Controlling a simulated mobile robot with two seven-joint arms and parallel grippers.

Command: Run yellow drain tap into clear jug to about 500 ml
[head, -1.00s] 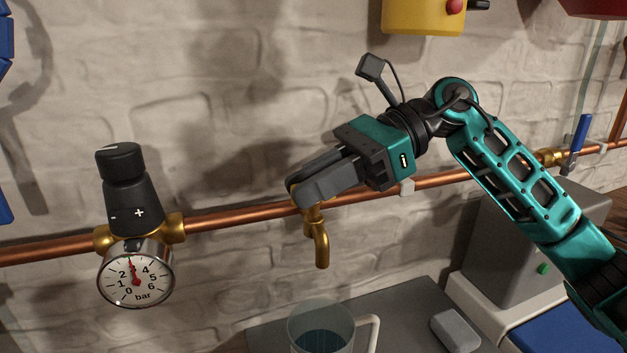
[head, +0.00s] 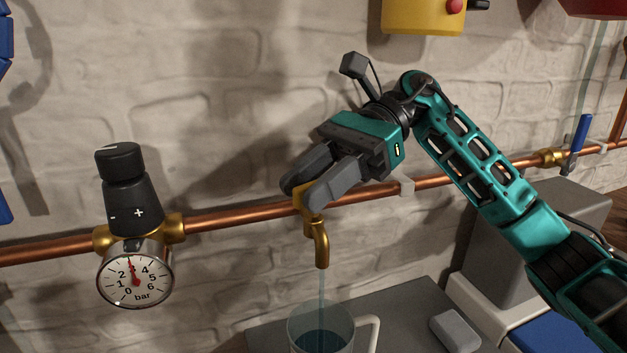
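The brass drain tap (head: 320,245) hangs from the copper pipe, its spout pointing down. Its yellow handle (head: 299,196) shows between the fingers of my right gripper (head: 302,191), which is shut on it. A thin stream of water (head: 321,285) runs from the spout into the clear jug (head: 298,322) below. The jug has a pale handle at its right and holds bluish water. Its bottom is cut off by the picture edge, and I cannot read any scale on it. My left gripper is not in view.
A pressure regulator (head: 128,190) with a bar gauge (head: 135,278) sits on the pipe at left. The jug stands over a grey surface (head: 400,305), with a small grey block (head: 454,331) to its right. A blue-handled valve (head: 580,135) is at far right.

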